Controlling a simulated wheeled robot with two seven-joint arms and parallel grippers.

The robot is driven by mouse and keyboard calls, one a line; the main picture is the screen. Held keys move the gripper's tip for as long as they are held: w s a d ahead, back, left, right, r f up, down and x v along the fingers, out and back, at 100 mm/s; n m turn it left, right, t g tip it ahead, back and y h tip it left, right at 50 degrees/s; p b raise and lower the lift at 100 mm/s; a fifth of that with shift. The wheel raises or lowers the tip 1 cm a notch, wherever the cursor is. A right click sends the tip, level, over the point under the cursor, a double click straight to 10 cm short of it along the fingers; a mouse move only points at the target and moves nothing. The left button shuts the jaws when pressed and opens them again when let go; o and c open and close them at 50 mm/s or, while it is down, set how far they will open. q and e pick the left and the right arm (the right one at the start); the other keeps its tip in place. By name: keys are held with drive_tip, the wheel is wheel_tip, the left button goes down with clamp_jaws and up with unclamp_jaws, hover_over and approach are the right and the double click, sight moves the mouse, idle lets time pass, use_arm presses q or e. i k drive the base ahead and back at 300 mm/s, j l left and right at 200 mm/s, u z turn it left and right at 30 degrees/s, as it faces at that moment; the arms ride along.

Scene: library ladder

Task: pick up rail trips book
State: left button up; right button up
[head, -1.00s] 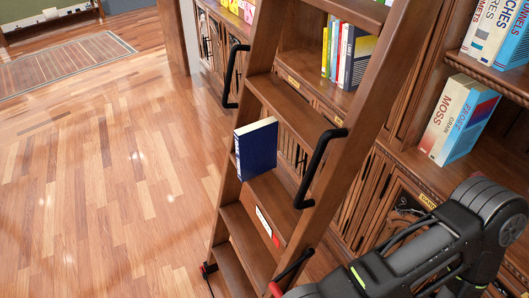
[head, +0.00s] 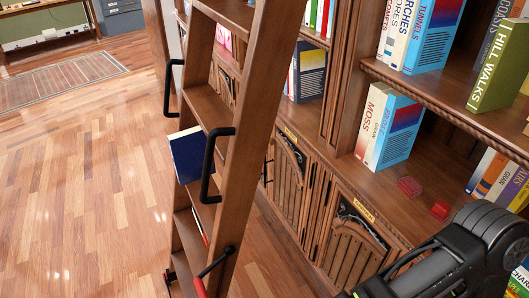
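No title reading rail trips can be made out in the head view. A dark blue book (head: 192,155) with pale page edges stands on a ladder step, and no title on it can be read. A green book (head: 497,70) marked HILL WALKS stands on the upper right shelf. A blue book marked TUNNELS (head: 433,35) stands among others to its left. White and blue books (head: 388,128), one marked MOSS, stand on the shelf below. Neither gripper is in view; only part of my arm shows at the lower right.
The wooden ladder (head: 246,130) with black handles (head: 212,165) leans in front of the bookcase (head: 345,240). Two small red blocks (head: 410,186) lie on the lower shelf. More books (head: 500,180) stand at the right edge. Open wood floor (head: 80,190) lies left, with a rug (head: 60,80) beyond.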

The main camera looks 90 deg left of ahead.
sight(187, 147)
drive_tip(key=u, duration=3.4)
